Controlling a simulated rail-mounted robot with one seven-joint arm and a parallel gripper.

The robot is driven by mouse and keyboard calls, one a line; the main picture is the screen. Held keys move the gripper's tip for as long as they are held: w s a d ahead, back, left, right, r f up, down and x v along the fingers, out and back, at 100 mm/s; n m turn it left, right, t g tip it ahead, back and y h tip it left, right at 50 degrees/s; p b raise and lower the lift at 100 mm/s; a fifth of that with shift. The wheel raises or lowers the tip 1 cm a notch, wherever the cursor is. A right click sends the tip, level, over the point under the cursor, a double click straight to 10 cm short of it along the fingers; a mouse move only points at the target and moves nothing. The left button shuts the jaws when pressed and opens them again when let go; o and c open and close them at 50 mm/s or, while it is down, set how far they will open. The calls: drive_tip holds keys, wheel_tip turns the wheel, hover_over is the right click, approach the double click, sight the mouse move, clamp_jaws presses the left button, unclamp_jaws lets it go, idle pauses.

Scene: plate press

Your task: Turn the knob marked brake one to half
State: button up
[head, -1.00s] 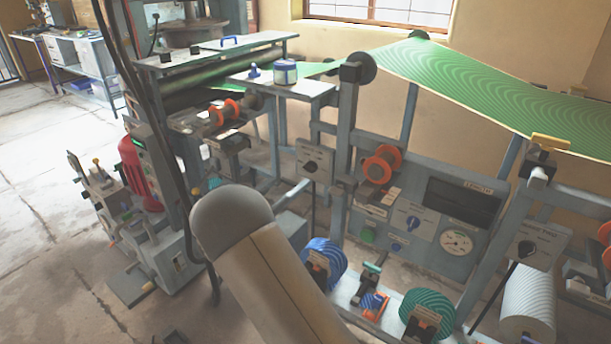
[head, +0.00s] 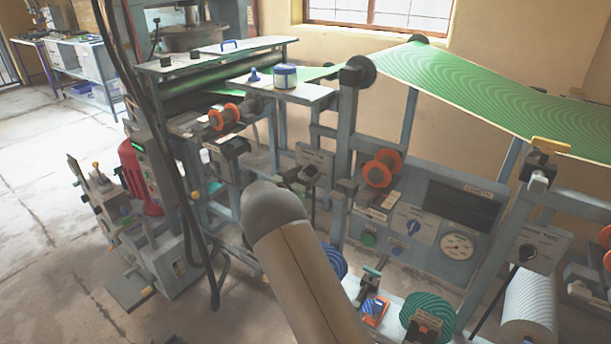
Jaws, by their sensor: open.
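A small grey box with a dark dial knob, seemingly brake one (head: 316,160), stands on the frame left of the tall post. Its lettering is too small to read for sure. My gripper (head: 301,177) is just in front of the box's lower left, at the knob, with its jaws open. It is small and partly hidden behind my rounded grey arm link. I cannot tell whether the fingers touch the knob or are around it. A similar box with a black knob, seemingly brake two (head: 541,242), is at the right.
A control panel (head: 470,247) with a blue knob and round gauge is right of the post. A green web (head: 490,90) runs overhead. Blue and green rolls (head: 428,315) sit low in front. Open floor is at the left.

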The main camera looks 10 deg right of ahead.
drive_tip(key=shift+c, duration=0.4)
drive_tip(key=c, duration=0.9)
drive_tip(key=shift+b, duration=0.3)
